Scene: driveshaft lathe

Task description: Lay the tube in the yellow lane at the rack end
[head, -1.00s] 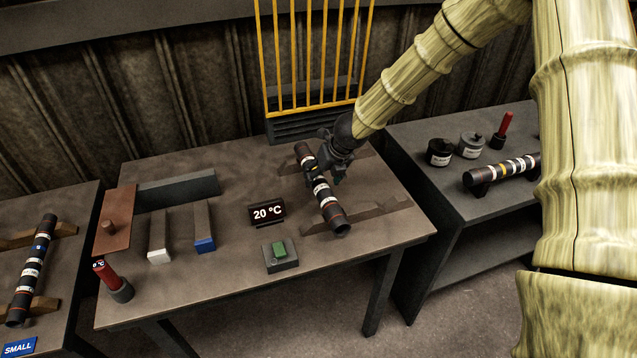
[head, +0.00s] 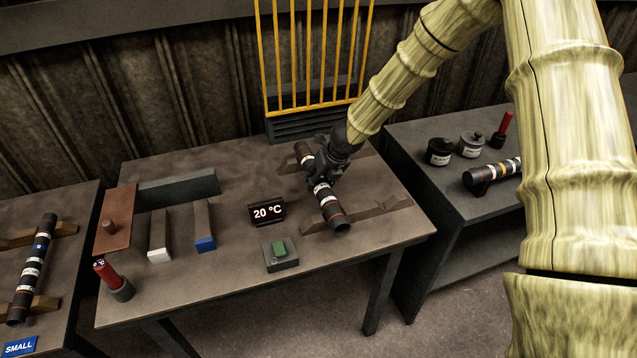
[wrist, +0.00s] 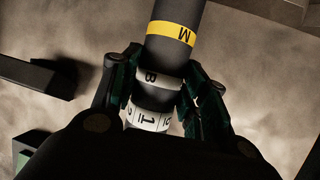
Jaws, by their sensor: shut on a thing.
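The tube (head: 331,207) is dark with white bands and a thin red ring near its near end. My gripper (head: 322,174) is shut around its middle, over the right part of the centre table. In the wrist view the tube (wrist: 172,52) runs between the fingers, with a yellow band marked M just beyond them. The tube lies above two brown notched supports (head: 376,211); I cannot tell whether it touches them. Strips with a white end (head: 159,246) and a blue end (head: 204,236) lie at the left of this table. I cannot make out a yellow-ended strip.
A 20 °C display (head: 267,212) and a green button box (head: 281,253) stand left of the tube. A copper-coloured plate (head: 116,213) and red-topped cylinder (head: 112,280) are farther left. Similar tubes lie on the left table (head: 32,270) and right table (head: 487,174).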

